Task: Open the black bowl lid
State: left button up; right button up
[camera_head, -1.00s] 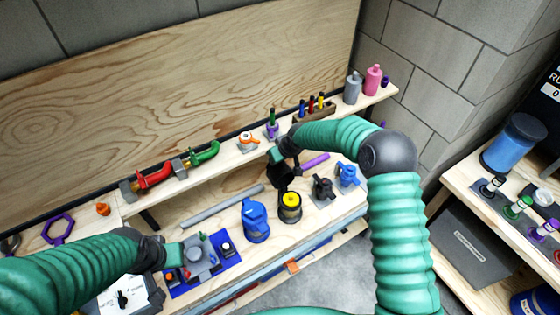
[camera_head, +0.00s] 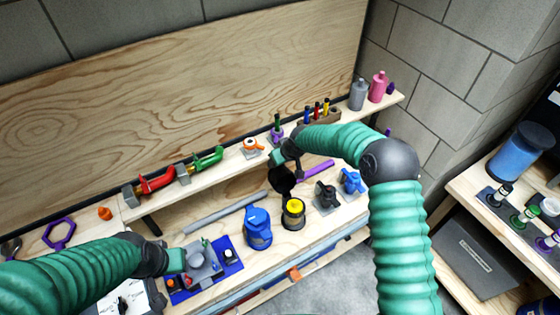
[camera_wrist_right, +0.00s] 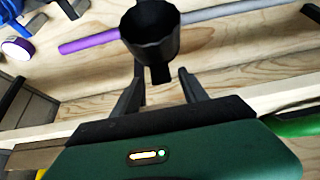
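The black bowl lid (camera_head: 281,179) shows as a dark round piece just behind and above a round black housing (camera_head: 293,222) with a yellow top inside. In the right wrist view the bowl (camera_wrist_right: 150,40) is a deep hollow cup with a narrow tab below it. My right gripper (camera_wrist_right: 161,76) is at the tab; its two fingers stand apart on either side, with gaps beside the tab. What supports the bowl is hidden. My left gripper (camera_head: 183,261) is beside a grey device (camera_head: 201,262) on a blue plate; its fingers are not clear.
A blue housing (camera_head: 257,229) stands left of the black one. Small black (camera_head: 326,194) and blue (camera_head: 350,181) parts stand to its right. A grey pipe (camera_head: 222,212) and a purple pipe (camera_head: 318,170) lie behind. A raised shelf with red and green fittings runs along the back.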

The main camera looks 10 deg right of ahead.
jog(key=shift+s, duration=0.1)
jog(key=shift+s+d+r, duration=0.1)
jog(key=shift+s+r, duration=0.05)
jog(key=shift+r, duration=0.15)
jog(key=b+v, duration=0.3)
jog(key=v, duration=1.2)
jog(key=shift+s+r+b, duration=0.15)
jog(key=shift+r+b, duration=0.15)
jog(key=shift+r, duration=0.05)
jog(key=shift+s+f, duration=0.1)
jog(key=s+d+f+m+g+b, duration=0.1)
jog(key=s+f+b, duration=0.1)
jog(key=s+f, duration=0.3)
jog(key=s+d+f+m+g+h+b, duration=0.1)
jog(key=s+f, duration=0.4)
jog(key=s, duration=0.7)
jog(key=s+d+f+m+h+b, duration=0.1)
jog(key=s+d+f+m+b, duration=0.1)
jog(key=s+f, duration=0.3)
jog(key=s+d, duration=0.1)
jog(key=s, duration=0.3)
jog(key=shift+s+f+g+b, duration=0.15)
jog(key=shift+s+g+b, duration=0.15)
jog(key=shift+g, duration=0.1)
jog(key=shift+s+a, duration=0.1)
jog(key=shift+a, duration=0.05)
